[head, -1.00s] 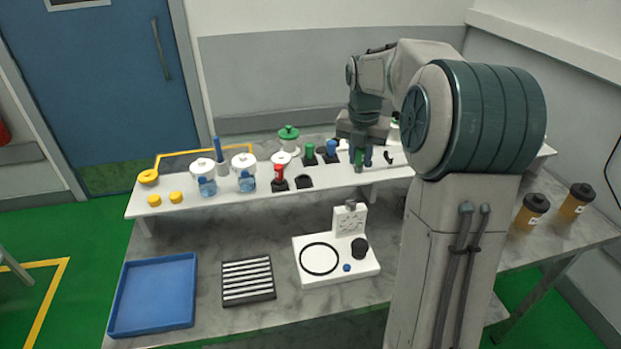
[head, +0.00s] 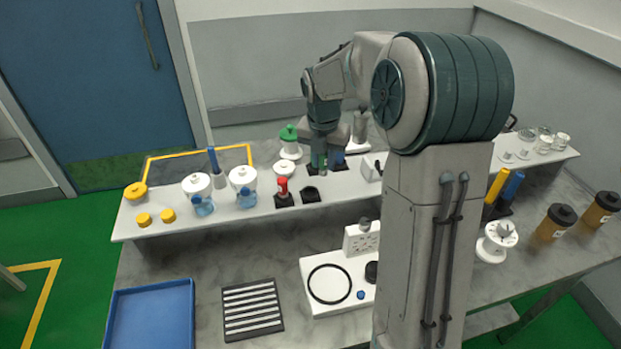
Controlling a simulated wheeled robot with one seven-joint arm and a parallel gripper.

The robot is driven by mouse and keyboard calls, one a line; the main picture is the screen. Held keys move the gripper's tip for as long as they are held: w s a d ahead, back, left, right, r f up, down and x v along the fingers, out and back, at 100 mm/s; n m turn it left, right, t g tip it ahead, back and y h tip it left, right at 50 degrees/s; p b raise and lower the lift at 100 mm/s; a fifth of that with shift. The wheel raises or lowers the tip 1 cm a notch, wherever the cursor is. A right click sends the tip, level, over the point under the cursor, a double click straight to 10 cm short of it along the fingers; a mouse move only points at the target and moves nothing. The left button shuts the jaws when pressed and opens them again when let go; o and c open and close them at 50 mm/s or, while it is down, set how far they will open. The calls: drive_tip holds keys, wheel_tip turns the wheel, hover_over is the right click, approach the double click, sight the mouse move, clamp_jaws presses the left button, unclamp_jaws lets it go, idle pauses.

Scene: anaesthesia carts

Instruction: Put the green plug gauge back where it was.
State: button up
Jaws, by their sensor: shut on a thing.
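My gripper (head: 322,163) is above the raised white shelf, shut on a green piece, which I take to be the green plug gauge (head: 323,165); the fingers hide most of it. Just in front and to the left, a black holder block (head: 311,194) stands empty on the shelf. A red plug gauge (head: 283,187) stands upright in its black block to the left of that. A blue plug gauge (head: 337,157) shows partly behind my gripper. The other green-topped plug seen earlier beside the blue one is hidden behind my gripper now.
White-lidded jars (head: 243,185) and yellow caps (head: 136,192) are on the shelf's left. Below are a blue tray (head: 150,318), a slotted rack (head: 252,309) and a white fixture (head: 330,282). My arm hides part of the bench.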

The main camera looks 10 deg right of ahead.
drive_tip(key=a+f, duration=0.2)
drive_tip(key=a, duration=0.1)
drive_tip(key=shift+a, duration=0.15)
drive_tip(key=shift+f+p, duration=0.55)
drive_tip(key=shift+f, duration=1.5)
drive_tip(key=shift+f, duration=0.1)
drive_tip(key=o, duration=0.9)
drive_tip(key=shift+o, duration=0.2)
